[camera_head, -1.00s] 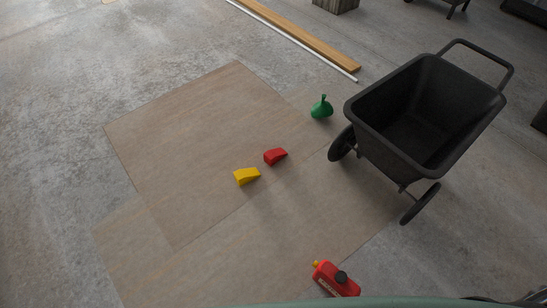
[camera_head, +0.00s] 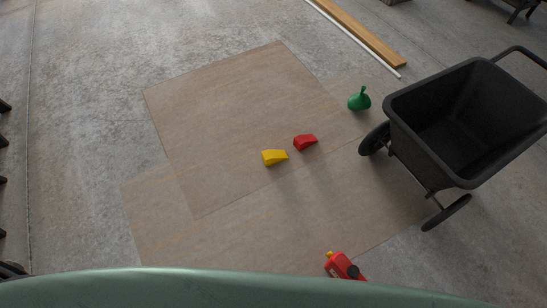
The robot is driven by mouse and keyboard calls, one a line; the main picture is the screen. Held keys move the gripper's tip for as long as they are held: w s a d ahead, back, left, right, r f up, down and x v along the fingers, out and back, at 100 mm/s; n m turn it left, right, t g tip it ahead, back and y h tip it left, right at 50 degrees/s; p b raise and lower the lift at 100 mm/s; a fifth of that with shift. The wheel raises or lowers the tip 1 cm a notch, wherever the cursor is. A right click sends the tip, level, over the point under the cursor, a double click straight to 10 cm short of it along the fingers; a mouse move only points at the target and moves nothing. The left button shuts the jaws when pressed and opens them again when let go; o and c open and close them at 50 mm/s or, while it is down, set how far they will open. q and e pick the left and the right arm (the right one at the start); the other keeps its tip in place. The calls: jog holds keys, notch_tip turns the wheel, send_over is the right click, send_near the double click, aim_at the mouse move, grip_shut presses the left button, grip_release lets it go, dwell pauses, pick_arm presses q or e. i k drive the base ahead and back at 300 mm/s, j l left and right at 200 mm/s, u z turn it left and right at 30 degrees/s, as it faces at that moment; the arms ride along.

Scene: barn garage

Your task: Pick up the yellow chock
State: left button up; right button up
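The yellow chock (camera_head: 274,157) is a small wedge lying on the brown sheet flooring (camera_head: 220,120), near the middle of the head view. A red chock (camera_head: 305,142) of similar shape lies just to its right and slightly farther away, apart from it. Nothing covers the yellow chock. Neither of my grippers shows in the head view, so I cannot see what they hold or how far they are from the chock.
A black wheelbarrow (camera_head: 462,120) stands at the right. A green funnel (camera_head: 359,99) stands near its wheel. A red canister (camera_head: 343,266) lies at the front. A wooden plank (camera_head: 365,35) and a white pole (camera_head: 355,41) lie at the back. The concrete left is mostly clear.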

aim_at(269, 156)
jog(key=z, duration=0.25)
jog(key=i+j+z, duration=0.55)
jog(key=j+z, duration=0.25)
